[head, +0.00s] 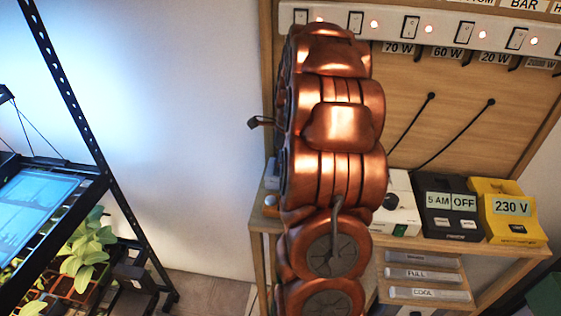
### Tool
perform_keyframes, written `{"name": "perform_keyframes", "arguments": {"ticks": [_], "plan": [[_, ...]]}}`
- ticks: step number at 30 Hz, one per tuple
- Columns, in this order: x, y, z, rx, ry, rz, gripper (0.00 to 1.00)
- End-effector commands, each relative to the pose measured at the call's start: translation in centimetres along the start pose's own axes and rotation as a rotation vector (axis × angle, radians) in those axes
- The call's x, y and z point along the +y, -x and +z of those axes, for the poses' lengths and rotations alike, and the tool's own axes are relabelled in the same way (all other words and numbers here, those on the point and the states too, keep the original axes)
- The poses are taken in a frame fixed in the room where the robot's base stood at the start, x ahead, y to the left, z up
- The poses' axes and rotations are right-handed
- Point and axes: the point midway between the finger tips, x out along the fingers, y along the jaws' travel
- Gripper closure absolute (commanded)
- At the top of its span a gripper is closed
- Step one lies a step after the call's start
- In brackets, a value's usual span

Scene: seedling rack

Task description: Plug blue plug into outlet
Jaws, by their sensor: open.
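No blue plug can be made out; my copper arm covers the middle of the view and may hide it. A white switched power strip (430,28) runs along the top of the wooden board, with rocker switches and lit red lamps. Its left part is partly behind my arm. No open socket can be told for sure. My gripper cannot be made out; only arm links show. A small dark piece (258,122) sticks out left of the arm, and I cannot tell what it is.
Wattage labels (447,53) hang below the strip. Two black cords (408,128) cross the wooden board (465,125). On the shelf stand a white device (402,205), a black timer (451,210) and a yellow 230 V box (512,212). A black plant rack (70,95) stands left.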

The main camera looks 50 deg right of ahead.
Motion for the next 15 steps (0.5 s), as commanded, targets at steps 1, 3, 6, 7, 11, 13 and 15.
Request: {"name": "perform_keyframes", "arguments": {"ticks": [1, 3, 6, 7, 11, 13, 15], "plan": [[0.0, 0.0, 0.0, 0.000, 0.000, 0.000, 0.37], [0.0, 0.1, 0.0, 0.000, 0.000, -0.001, 0.37], [0.0, 0.5, 0.0, 0.000, 0.000, -0.001, 0.37], [0.0, 0.6, 0.0, 0.000, 0.000, -0.001, 0.37], [-0.1, 2.0, 0.0, 0.000, 0.000, -0.003, 0.37], [-0.2, 3.0, 0.0, 0.000, 0.000, -0.006, 0.37], [-0.1, 4.0, 0.0, 0.000, 0.000, -0.004, 0.37]]}}
